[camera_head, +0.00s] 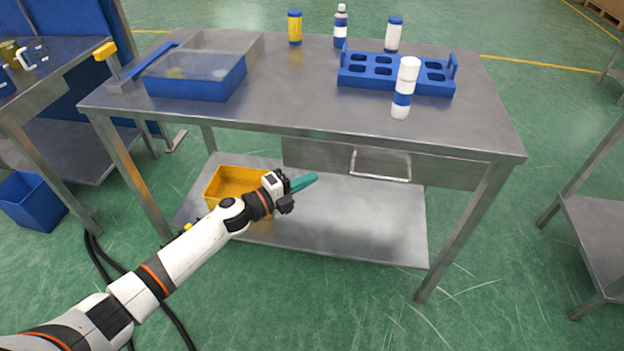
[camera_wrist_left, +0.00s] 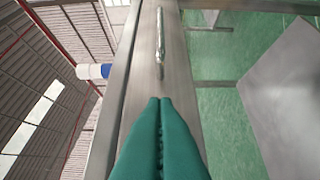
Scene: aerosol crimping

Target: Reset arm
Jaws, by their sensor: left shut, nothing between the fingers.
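My left gripper (camera_head: 303,182) has teal fingers and is shut and empty. It is in front of the steel table (camera_head: 290,95), below the level of its top and above its lower shelf. In the left wrist view the two teal fingers (camera_wrist_left: 161,102) lie together, pointing toward the table's drawer front (camera_wrist_left: 165,75). My left arm reaches in from the lower left of the head view. My right gripper is not in view.
On the table stand a blue rack (camera_head: 372,80), a blue tray (camera_head: 197,88), a white-and-blue can (camera_head: 403,95), a yellow can (camera_head: 295,28) and other bottles. A yellow bin (camera_head: 222,183) is on the lower shelf. The drawer handle (camera_head: 380,178) juts out right of my gripper.

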